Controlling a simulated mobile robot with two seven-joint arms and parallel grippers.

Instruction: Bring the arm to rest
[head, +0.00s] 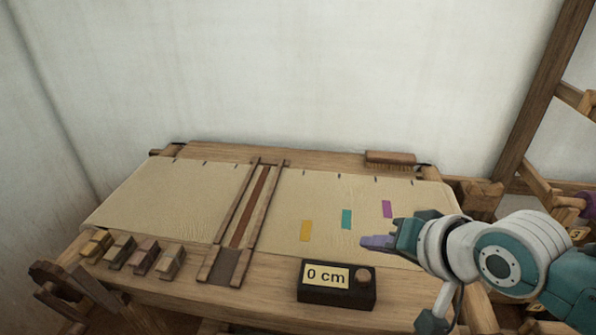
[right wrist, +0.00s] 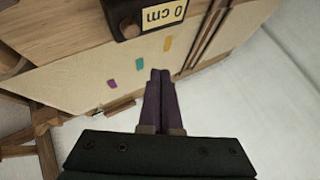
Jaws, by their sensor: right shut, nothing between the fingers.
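My right arm comes in from the right in the head view. Its gripper (head: 368,242) is over the right part of the cloth (head: 325,185), just below the teal and purple marks. In the right wrist view its two dark purple fingers (right wrist: 160,78) are together, with nothing between them. I cannot tell from these frames how high the fingertips are above the cloth. My left gripper is not in view.
A counter box reading "0 cm" (head: 336,286) stands at the loom's front edge. Several small wooden blocks (head: 145,255) sit front left. A wooden beater frame (head: 246,220) crosses the cloth. A brush (head: 390,158) lies at the back. A wooden post (head: 535,95) stands at right.

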